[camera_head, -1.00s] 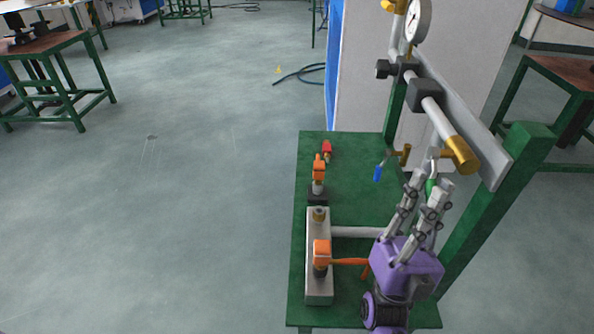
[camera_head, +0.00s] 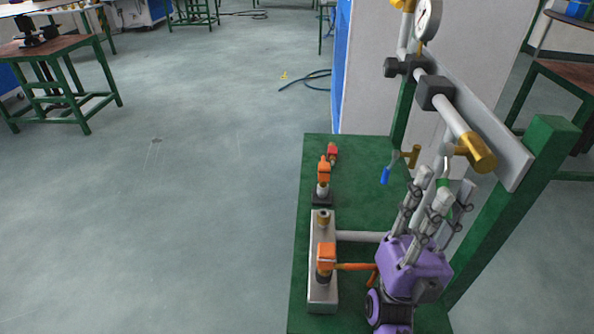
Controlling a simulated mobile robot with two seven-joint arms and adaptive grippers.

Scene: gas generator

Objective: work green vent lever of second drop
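A small green lever (camera_head: 444,184) hangs below the pipe's second drop, under the brass end fitting. My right gripper (camera_head: 445,191), with a purple body and grey fingers, reaches up from below, over the green bench. Its fingers are spread open around the green lever, which shows between them. The fingers partly hide the lever, and I cannot tell whether they touch it. A blue lever (camera_head: 385,175) hangs from another drop just to the left, clear of the gripper. My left gripper is not in view.
The pipe (camera_head: 457,120) with its brass end (camera_head: 477,154) runs above the gripper, close to its fingers. A pressure gauge (camera_head: 427,20) sits at its far end. Orange-handled valves (camera_head: 326,254) stand on the green bench (camera_head: 350,160). Open floor lies to the left.

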